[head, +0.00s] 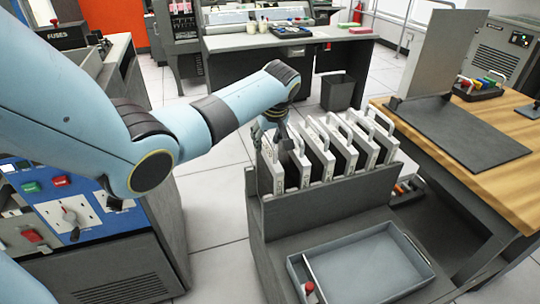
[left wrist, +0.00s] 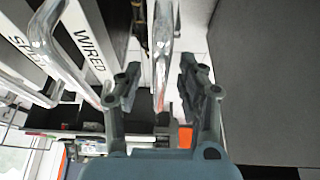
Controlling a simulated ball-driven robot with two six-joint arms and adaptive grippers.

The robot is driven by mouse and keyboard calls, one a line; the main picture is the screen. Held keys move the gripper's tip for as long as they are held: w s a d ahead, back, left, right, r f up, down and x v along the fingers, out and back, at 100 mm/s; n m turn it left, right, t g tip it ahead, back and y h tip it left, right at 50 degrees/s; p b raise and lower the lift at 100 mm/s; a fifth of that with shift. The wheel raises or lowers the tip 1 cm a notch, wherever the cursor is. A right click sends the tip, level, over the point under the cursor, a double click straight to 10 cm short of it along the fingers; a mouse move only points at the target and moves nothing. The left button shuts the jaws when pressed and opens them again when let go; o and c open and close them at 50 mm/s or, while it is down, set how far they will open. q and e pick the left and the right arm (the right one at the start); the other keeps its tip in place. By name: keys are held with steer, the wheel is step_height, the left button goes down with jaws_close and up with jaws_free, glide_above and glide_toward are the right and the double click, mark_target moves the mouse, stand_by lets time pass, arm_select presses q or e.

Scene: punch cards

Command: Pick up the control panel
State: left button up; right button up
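Several control panels with white frames and metal loop handles stand upright in a row in a dark grey rack (head: 330,205) in the head view. The nearest-left panel (head: 270,168) is partly covered by my left gripper (head: 282,138), which points down at the left end of the row. In the left wrist view my left gripper (left wrist: 158,80) is open, with a shiny metal handle (left wrist: 161,45) between its fingers. I see no clear contact. Beside it is a panel labelled "WIRED" (left wrist: 90,45). My right gripper is not in view.
An empty grey-blue tray (head: 365,270) lies in front of the rack. A wooden table (head: 480,150) with a dark upright plate (head: 440,55) stands at right. A blue-fronted console (head: 85,215) stands at left. A bin (head: 338,92) stands behind.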

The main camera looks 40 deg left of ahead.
arm_select(q)
steer(key=shift+c, duration=0.3)
jaws_close()
stand_by(0.3)
steer(key=shift+w+a+r, duration=0.1)
steer(key=shift+w+r, duration=0.05)
steer(key=shift+w, duration=0.05)
